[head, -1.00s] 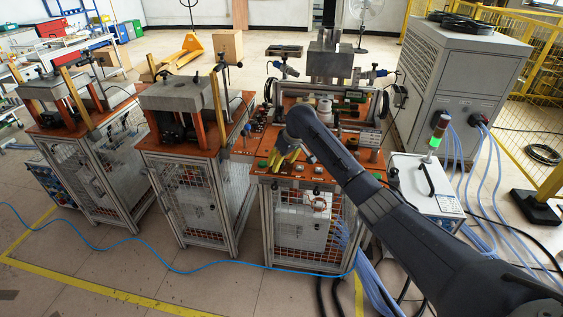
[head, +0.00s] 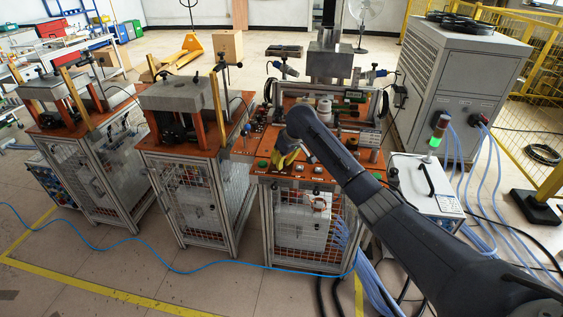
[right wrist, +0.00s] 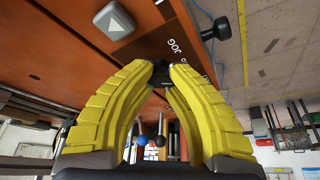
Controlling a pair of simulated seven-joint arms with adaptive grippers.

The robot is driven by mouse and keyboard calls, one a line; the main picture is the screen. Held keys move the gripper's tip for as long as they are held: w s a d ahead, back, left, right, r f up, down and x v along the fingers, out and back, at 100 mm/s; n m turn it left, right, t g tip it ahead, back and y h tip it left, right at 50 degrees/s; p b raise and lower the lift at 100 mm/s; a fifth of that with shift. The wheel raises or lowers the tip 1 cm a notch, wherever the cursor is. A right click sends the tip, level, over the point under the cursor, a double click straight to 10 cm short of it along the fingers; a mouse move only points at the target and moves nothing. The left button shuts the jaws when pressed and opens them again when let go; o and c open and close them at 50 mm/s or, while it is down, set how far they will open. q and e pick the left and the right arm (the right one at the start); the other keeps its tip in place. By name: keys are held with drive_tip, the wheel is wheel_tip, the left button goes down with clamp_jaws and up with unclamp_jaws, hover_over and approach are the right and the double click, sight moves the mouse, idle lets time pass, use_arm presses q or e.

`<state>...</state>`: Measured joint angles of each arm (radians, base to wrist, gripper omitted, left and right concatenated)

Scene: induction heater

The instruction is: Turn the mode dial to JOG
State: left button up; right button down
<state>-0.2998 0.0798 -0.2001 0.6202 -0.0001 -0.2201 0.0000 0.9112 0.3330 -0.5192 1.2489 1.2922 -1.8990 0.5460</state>
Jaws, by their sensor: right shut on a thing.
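My right gripper (head: 284,158) is over the front panel of the orange-topped heater station (head: 318,168) in the head view. In the right wrist view its yellow fingers (right wrist: 162,72) close together at the panel, shut on a small dark piece (right wrist: 162,82), which appears to be the mode dial. The fingers hide most of the dial, so its pointing direction cannot be read. The printed JOG label (right wrist: 175,46) lies just beyond the fingertips. My left gripper is in neither view.
Green and white buttons (head: 317,169) line the panel's front. A second press station (head: 182,150) stands to the left.

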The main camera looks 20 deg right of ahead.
drive_tip(key=n+y, duration=0.1)
drive_tip(key=n, duration=0.2)
drive_tip(key=n+g, duration=0.1)
drive_tip(key=n, duration=0.1)
drive_tip(key=shift+w+n+y, duration=0.15)
drive_tip(key=shift+n+y, duration=0.25)
drive_tip(key=n+g, duration=0.1)
drive_tip(key=n, duration=0.2)
drive_tip(key=n+g, duration=0.1)
drive_tip(key=n, duration=0.2)
drive_tip(key=shift+g+y, duration=0.3)
drive_tip(key=shift+y, duration=0.1)
drive_tip(key=shift+a, duration=0.1)
drive_tip(key=c, duration=1.4)
unclamp_jaws()
drive_tip(key=shift+c, duration=0.2)
drive_tip(key=o, duration=0.3)
drive_tip(key=shift+o, duration=0.2)
drive_tip(key=v, duration=1.2)
